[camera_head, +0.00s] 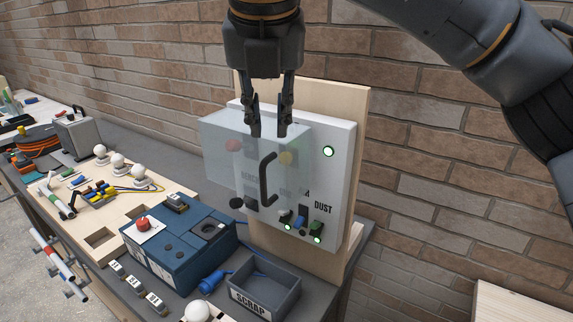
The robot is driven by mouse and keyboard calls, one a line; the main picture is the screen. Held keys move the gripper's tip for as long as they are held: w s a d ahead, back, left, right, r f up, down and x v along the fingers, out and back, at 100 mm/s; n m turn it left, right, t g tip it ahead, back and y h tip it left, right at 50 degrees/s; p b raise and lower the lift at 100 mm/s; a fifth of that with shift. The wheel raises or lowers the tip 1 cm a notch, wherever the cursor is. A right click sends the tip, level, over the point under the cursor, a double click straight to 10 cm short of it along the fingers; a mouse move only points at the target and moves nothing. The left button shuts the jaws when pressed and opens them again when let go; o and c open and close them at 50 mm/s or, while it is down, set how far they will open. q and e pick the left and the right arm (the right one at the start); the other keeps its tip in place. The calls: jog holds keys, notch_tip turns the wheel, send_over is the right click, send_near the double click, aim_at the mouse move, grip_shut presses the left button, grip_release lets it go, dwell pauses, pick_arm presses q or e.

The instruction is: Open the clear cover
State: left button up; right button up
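The clear cover (222,165) is a see-through bluish box-like lid on the front of a white control panel (333,180). It stands out from the panel, and its left part reaches past the panel's left edge. I cannot tell whether it is fully closed. A black curved handle (267,178) shows at the cover's front. A red and a yellow button show blurred through the cover. My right gripper (269,131) points down above the handle, its fingers apart with nothing between them. Its fingertips overlap the cover's upper part in the picture; contact is unclear. My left gripper is out of view.
The panel is mounted on a wooden board (358,105) before a brick wall. Below are a grey SCRAP bin (287,287) and a blue box with a red button (165,255). Lamps and wiring on a wooden board (85,212) fill the bench at left.

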jog(key=p, duration=0.2)
send_over(262, 176)
jog(key=s, duration=0.2)
notch_tip(262, 176, down, 6)
jog(key=shift+s+r, duration=0.1)
jog(key=shift+r, duration=0.05)
jog(key=x, duration=0.2)
jog(key=p+x, duration=0.1)
jog(key=x, duration=0.1)
jog(key=shift+w+d+r, duration=0.15)
jog(key=shift+w+d, duration=0.05)
jog(key=shift+d, duration=0.05)
jog(key=shift+p+x, duration=0.4)
jog(key=shift+x, duration=0.55)
jog(key=shift+a+f, duration=0.2)
jog(key=shift+f, duration=0.15)
jog(key=shift+w+f, duration=0.1)
jog(key=shift+f, duration=0.15)
jog(key=shift+d, duration=0.1)
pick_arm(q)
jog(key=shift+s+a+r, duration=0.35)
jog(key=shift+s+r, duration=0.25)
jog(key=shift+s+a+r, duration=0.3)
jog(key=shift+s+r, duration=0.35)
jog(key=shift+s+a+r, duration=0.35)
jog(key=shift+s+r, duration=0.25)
pick_arm(e)
grip_shut()
